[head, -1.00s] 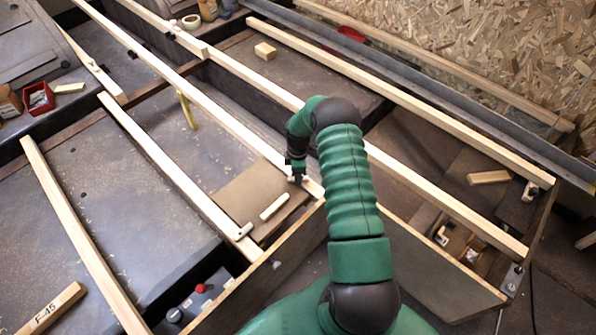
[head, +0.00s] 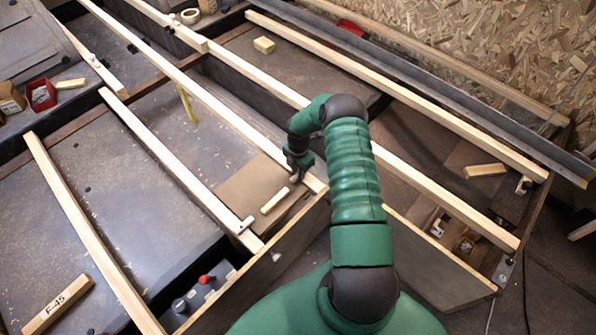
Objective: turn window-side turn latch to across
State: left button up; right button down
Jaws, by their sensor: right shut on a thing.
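My right gripper (head: 296,176) points down at the near end of a long pale wooden rail (head: 225,110), close to the front board. It is shut on a small part there, which looks to be a turn latch. The fingers and wrist hide most of that part, so its angle cannot be told. Another small pale turn latch (head: 245,224) sits at the near end of the rail to the left. A further latch (head: 524,185) is at the near end of the far right rail. My left gripper is not in view.
A loose wood strip (head: 275,201) lies just below my right gripper. A front board (head: 250,262) runs along the near edge. A box with a red knob (head: 205,280) stands at lower left. A block marked F-45 (head: 55,305) lies further left.

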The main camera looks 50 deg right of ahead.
jog(key=shift+d+r, duration=0.15)
jog(key=shift+d, duration=0.1)
dwell(0.3)
jog(key=c, duration=1.5)
grip_release()
jog(key=shift+c, duration=0.2)
jog(key=shift+o, duration=1.3)
jog(key=shift+a, duration=0.1)
notch_tip(320, 180, up, 16)
jog(key=p, duration=0.4)
jog(key=shift+r, duration=0.25)
jog(key=shift+a, duration=0.1)
